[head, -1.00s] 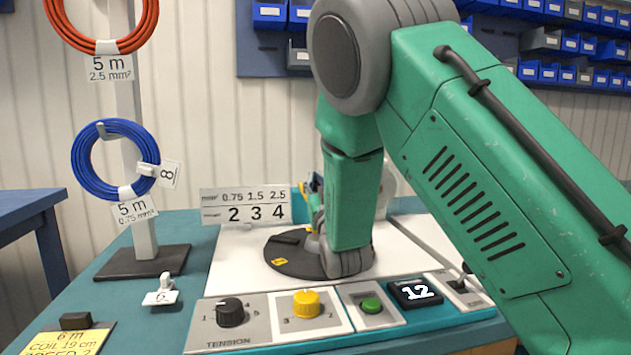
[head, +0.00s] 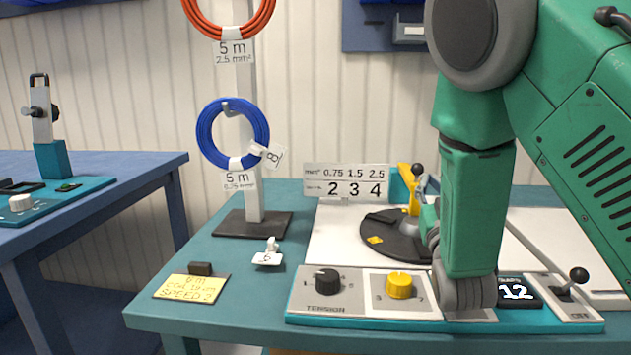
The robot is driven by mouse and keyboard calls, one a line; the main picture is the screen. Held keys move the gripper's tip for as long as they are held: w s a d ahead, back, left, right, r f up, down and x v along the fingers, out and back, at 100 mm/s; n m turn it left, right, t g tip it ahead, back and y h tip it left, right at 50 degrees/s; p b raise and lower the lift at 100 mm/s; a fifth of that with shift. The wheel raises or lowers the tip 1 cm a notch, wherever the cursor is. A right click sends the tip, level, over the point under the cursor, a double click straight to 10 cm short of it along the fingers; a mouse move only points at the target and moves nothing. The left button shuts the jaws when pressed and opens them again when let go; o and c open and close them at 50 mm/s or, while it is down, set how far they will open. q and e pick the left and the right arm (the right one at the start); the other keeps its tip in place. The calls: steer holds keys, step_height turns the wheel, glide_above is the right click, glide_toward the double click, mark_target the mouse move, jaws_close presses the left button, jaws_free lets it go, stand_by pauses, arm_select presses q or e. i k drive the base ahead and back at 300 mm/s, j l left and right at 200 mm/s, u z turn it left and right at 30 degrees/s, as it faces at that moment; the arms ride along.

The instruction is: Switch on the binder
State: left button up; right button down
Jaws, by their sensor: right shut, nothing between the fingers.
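No part in view is labelled as the binder. Whether the switch is on cannot be told. My right arm reaches down over the right-hand bench, far from that machine. My right gripper (head: 426,190) is shut and empty, mostly hidden behind my forearm, near the yellow crank (head: 408,185) of a black turntable (head: 385,238). My left gripper is not in view.
The bench's front panel has a tension dial (head: 327,281), a yellow knob (head: 399,285), a display reading 12 (head: 515,291) and a lever (head: 572,280). A stand (head: 253,224) holds blue (head: 205,135) and orange coils. A yellow note (head: 192,288) lies front left. A gap separates the tables.

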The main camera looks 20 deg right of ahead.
mark_target(580, 275)
steer(key=k+j, duration=0.65)
steer(key=k, duration=0.25)
